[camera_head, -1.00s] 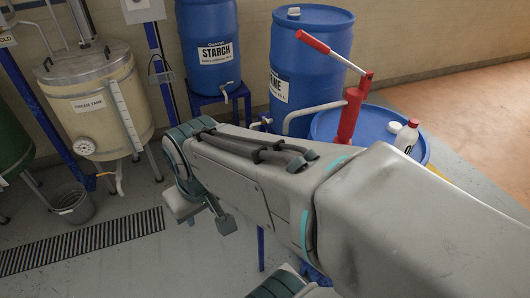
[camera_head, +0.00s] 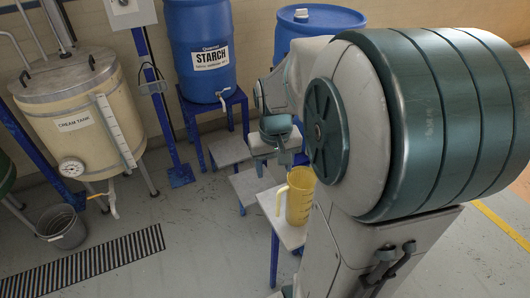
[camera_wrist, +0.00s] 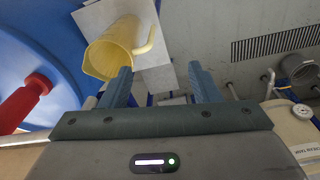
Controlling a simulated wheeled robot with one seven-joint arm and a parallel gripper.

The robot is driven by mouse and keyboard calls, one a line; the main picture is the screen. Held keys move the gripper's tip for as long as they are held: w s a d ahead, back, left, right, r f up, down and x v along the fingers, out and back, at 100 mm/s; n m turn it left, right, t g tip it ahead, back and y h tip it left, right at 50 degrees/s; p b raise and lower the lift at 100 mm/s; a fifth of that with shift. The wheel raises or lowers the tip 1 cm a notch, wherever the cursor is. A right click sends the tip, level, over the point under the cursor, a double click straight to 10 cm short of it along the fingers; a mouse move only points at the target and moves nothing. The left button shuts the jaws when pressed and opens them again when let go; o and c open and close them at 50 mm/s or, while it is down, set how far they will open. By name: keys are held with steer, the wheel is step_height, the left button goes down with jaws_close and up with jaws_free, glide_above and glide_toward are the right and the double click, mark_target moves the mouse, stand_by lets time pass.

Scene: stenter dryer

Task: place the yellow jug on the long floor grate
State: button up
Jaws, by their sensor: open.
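The yellow jug (camera_head: 299,196) stands upright on a pale top of a blue-legged stand (camera_head: 268,203), its handle on the left in the head view. In the wrist view the jug (camera_wrist: 112,50) lies up and left of the fingers, its handle towards the right. My gripper (camera_wrist: 163,84) is open, with nothing between its fingers. In the head view my gripper (camera_head: 277,145) hangs behind and above the jug, partly covered by my arm. The long floor grate (camera_head: 85,264) lies in the floor at lower left. It also shows in the wrist view (camera_wrist: 277,42).
A grey bucket (camera_head: 63,227) stands beside the grate, under the cream tank (camera_head: 80,118). A blue starch drum (camera_head: 200,50) sits on a blue stand, with another blue drum (camera_head: 312,20) to its right. The grate's visible top is bare. My arm hides the right side.

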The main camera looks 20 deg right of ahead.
glide_above(294, 201)
steer(key=w+a, duration=0.2)
steer(key=w, duration=0.1)
step_height(294, 201, down, 4)
steer(key=shift+m+g, duration=0.4)
step_height(294, 201, down, 8)
steer(key=shift+s+r, duration=0.1)
steer(key=f, duration=0.3)
steer(key=f+p, duration=0.1)
steer(key=f, duration=0.1)
steer(key=shift+w+d+f, duration=0.1)
steer(key=shift+w+f, duration=0.1)
steer(key=shift+f, duration=0.2)
jaws_close()
stand_by(0.4)
